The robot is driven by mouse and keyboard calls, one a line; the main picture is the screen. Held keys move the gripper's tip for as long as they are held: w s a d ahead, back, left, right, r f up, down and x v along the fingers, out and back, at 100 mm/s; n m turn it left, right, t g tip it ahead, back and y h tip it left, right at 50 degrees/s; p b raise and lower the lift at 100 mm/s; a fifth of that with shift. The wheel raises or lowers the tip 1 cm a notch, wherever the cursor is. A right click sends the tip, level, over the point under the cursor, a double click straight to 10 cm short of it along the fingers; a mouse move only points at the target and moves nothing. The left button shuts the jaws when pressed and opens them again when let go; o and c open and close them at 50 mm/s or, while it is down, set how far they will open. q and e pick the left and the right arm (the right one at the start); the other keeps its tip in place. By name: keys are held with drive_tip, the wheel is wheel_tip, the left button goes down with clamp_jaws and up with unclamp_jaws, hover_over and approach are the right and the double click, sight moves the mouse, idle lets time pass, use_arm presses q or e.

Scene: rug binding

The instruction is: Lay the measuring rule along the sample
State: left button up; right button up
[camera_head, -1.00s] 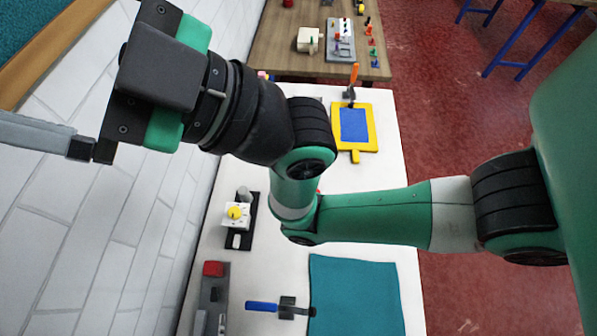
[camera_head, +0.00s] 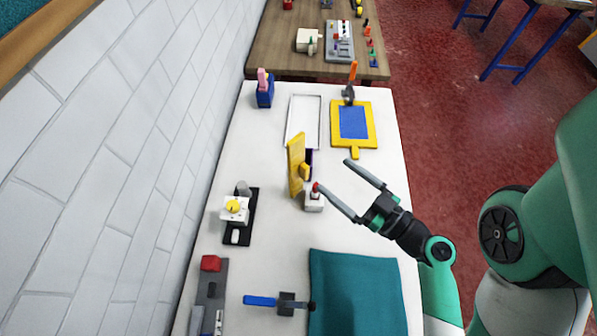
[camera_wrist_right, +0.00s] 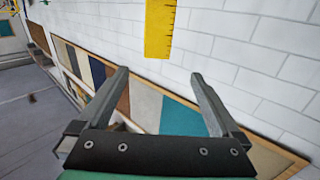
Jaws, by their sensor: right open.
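The yellow measuring rule (camera_head: 296,168) stands upright on the white table, left of my right gripper. Its graduated face shows at the top of the right wrist view (camera_wrist_right: 160,30), ahead of the fingers and apart from them. The teal sample (camera_head: 358,298) lies flat at the near end of the table. My right gripper (camera_head: 334,175) is open and empty, its fingers pointing up-left toward the rule. It also shows open in the right wrist view (camera_wrist_right: 158,78). My left gripper is not in view.
A small block with a red top (camera_head: 314,199) stands close to the right fingertips. A blue-handled tool (camera_head: 275,303) lies left of the sample. A white tray (camera_head: 291,122) and a yellow-framed blue panel (camera_head: 354,123) lie farther back. A white brick wall (camera_head: 100,170) borders the left.

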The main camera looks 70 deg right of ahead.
approach(298, 144)
drive_tip(key=shift+x, duration=1.7)
drive_tip(key=p+x, duration=0.1)
drive_tip(key=x, duration=0.1)
drive_tip(key=p+x, duration=0.2)
drive_tip(key=shift+w+r, duration=0.15)
drive_tip(key=shift+r, duration=0.1)
drive_tip(key=shift+w+d+f, duration=0.15)
drive_tip(key=shift+w, duration=0.05)
drive_tip(key=shift+f, duration=0.1)
clamp_jaws()
